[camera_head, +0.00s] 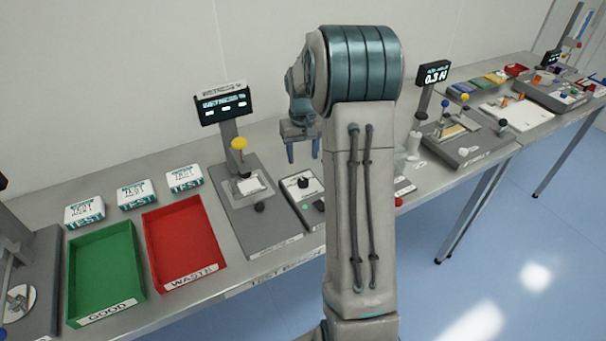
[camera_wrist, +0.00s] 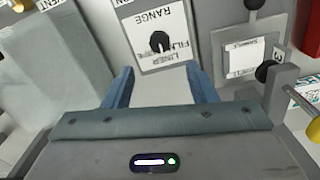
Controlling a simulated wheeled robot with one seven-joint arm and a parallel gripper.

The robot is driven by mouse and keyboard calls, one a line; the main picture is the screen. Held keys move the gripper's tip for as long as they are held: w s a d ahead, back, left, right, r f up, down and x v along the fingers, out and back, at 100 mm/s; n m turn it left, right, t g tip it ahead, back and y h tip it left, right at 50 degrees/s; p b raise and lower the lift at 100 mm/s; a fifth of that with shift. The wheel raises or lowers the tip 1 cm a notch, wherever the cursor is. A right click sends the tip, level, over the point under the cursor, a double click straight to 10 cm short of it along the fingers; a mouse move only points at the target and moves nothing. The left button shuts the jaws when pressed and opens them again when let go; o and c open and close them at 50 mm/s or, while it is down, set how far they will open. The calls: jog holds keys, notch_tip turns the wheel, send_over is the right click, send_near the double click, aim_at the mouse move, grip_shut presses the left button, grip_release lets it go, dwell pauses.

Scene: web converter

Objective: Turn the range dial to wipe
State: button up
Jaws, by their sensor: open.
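The range dial (camera_wrist: 160,41) is a small black knob on a white panel (camera_wrist: 149,58), printed upside down in the wrist view with RANGE and what looks like FILM. I cannot read a wipe mark. In the head view the dial (camera_head: 303,183) sits on a small box beside the test stand. My gripper (camera_head: 304,158) is open and empty above and behind the dial, fingers pointing down. In the wrist view the gripper (camera_wrist: 162,68) has its blue fingers spread, with the dial between and beyond their tips, apart from both.
The test stand (camera_head: 262,220) with a yellow knob (camera_head: 239,143) and display (camera_head: 224,105) stands left of the dial box. Red WASTE (camera_head: 185,280) and green GOOD (camera_head: 105,308) trays lie farther left. My arm hides the bench right of the dial.

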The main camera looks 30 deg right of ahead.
aim_at(303, 180)
notch_tip(303, 180, down, 9)
jog(key=shift+f+p, duration=0.15)
jog(key=shift+p, duration=0.7)
jog(key=c, duration=1)
